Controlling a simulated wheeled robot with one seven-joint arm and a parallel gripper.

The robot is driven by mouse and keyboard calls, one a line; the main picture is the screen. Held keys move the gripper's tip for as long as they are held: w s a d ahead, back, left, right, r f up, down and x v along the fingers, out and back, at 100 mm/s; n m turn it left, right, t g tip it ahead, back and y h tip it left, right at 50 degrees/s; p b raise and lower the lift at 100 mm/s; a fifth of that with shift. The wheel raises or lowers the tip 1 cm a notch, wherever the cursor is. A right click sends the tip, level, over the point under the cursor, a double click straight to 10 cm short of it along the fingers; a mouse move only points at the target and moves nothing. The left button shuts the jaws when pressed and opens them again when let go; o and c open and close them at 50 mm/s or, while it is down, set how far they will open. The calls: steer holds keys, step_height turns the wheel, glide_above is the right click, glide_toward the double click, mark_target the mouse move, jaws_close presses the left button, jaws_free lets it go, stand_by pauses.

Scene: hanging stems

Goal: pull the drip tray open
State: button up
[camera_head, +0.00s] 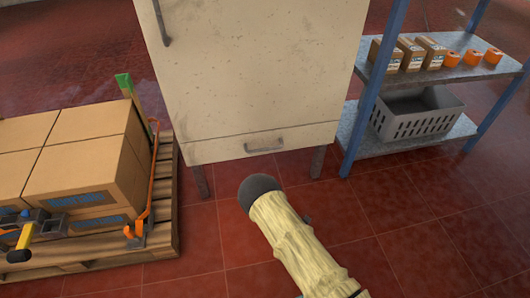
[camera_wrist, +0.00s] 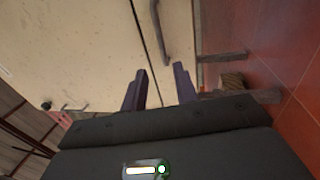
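The drip tray (camera_head: 222,149) is the low front panel under the tall cream cabinet's door, with a dark bar handle (camera_head: 265,146) at its middle. It looks shut, its front flush with the door above. In the wrist view the drip tray (camera_wrist: 181,45) appears turned sideways, with its handle (camera_wrist: 161,32) ahead of the fingers. My gripper (camera_wrist: 162,70) has its two dark fingers apart, with nothing seen between them. It is short of the handle, apart from it. In the head view my arm reaches up from below; the fingers cannot be made out there.
The cabinet (camera_head: 255,70) stands on legs over a red tiled floor (camera_head: 390,235). A pallet of cardboard boxes (camera_head: 95,145) with orange straps is close on the left. A blue-post shelf (camera_head: 365,95) with a grey crate (camera_head: 420,115) stands on the right. Floor in front is clear.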

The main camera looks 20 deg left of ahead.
mark_target(265, 150)
steer(key=shift+w, duration=0.1)
steer(key=b+x, duration=0.7)
steer(key=x, duration=0.9)
steer(key=shift+w+a+f+b, duration=0.1)
steer(key=shift+w+a+b, duration=0.05)
steer(key=shift+w+b, duration=0.15)
steer(key=shift+w+a, duration=0.2)
steer(key=shift+a, duration=0.05)
steer(key=shift+d, duration=0.1)
jaws_close()
